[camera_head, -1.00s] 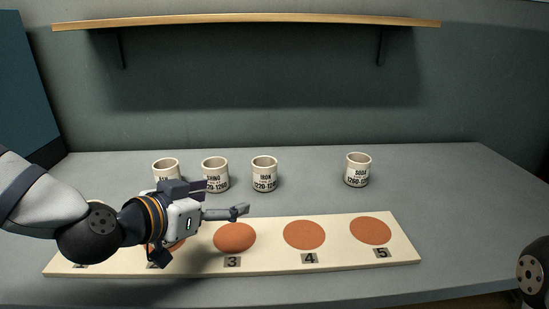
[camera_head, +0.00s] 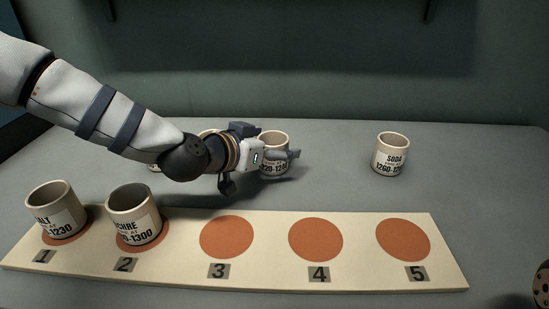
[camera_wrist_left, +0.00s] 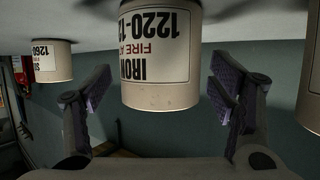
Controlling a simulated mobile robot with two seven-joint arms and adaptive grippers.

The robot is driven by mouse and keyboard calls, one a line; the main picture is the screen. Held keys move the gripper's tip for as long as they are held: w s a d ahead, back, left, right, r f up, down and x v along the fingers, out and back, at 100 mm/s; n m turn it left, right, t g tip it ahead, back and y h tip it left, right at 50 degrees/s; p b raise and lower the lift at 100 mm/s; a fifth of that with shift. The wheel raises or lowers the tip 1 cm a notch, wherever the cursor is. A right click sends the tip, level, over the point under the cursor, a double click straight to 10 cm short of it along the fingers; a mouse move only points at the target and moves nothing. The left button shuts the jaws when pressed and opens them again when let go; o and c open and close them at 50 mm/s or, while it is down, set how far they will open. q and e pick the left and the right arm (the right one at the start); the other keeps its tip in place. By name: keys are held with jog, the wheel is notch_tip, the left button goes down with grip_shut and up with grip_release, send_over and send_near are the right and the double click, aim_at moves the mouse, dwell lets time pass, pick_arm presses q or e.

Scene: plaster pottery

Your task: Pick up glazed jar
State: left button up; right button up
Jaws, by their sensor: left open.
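The pale cylindrical jar lettered IRON (camera_head: 274,138) stands upright in the back row, partly hidden by my left gripper (camera_head: 282,156). In the left wrist view, which is upside down, the IRON jar (camera_wrist_left: 160,60) shows between the two spread fingers of the left gripper (camera_wrist_left: 168,92), with a gap on either side. The jaws are open. A SODA jar (camera_head: 391,155) stands to the right, also seen in the left wrist view (camera_wrist_left: 50,63). Other jars behind my left arm are mostly hidden. My right gripper is out of view.
A pale board (camera_head: 452,270) with numbered orange discs lies in front. One jar (camera_head: 57,212) stands on disc 1 and another (camera_head: 135,214) on disc 2; discs 3, 4 and 5 are bare. The table between the IRON and SODA jars is clear.

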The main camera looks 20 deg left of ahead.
pick_arm(q)
jog(key=shift+w+r, duration=0.1)
jog(key=shift+w, duration=0.05)
jog(key=c, duration=1.4)
jog(key=shift+o, duration=0.2)
